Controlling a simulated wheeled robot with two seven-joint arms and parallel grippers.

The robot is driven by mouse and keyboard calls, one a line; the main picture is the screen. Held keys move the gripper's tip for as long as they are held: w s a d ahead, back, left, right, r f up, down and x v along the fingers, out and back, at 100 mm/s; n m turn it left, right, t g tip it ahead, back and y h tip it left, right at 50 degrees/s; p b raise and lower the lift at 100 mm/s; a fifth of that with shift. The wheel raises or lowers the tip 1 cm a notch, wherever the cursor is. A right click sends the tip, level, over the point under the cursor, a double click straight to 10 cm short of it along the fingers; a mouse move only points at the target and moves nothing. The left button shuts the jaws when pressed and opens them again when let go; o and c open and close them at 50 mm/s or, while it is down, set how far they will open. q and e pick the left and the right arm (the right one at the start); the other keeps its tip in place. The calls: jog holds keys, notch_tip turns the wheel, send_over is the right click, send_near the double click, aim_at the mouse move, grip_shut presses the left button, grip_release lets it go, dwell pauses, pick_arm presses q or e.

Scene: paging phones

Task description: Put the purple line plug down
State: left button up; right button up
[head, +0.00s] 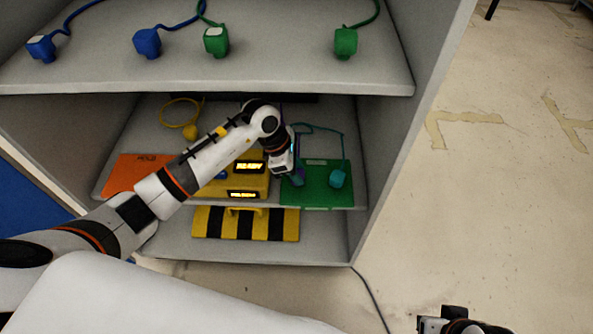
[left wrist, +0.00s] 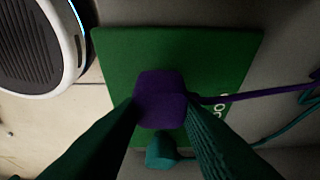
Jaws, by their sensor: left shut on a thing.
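The purple line plug (left wrist: 160,98) is between the fingers of my left gripper, over the green mat (left wrist: 115,55) in the left wrist view; its purple cord (left wrist: 245,98) runs off to the right. In the head view my left gripper (head: 294,180) is shut on it at the left part of the green mat (head: 318,199), on the middle shelf. Whether the plug touches the mat I cannot tell. A teal plug (head: 337,178) sits on the mat to the right. My right gripper (head: 445,324) shows only partly at the bottom edge; its fingers are unclear.
A yellow box with lit displays (head: 248,184) and an orange mat (head: 130,177) are left of my gripper. A yellow plug (head: 190,132) lies behind. Blue and green plugs stand on the upper shelf (head: 270,72). The cabinet's right wall (head: 390,140) is close to the green mat.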

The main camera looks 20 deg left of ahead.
pick_arm(q)
jog(key=shift+f, duration=0.2)
pick_arm(e)
jog(key=shift+f, duration=0.15)
pick_arm(q)
jog(key=shift+f, duration=0.1)
jog(key=o, duration=1.1)
jog(key=shift+c, duration=0.2)
pick_arm(e)
jog(key=shift+s+f, duration=0.1)
jog(key=shift+f, duration=0.05)
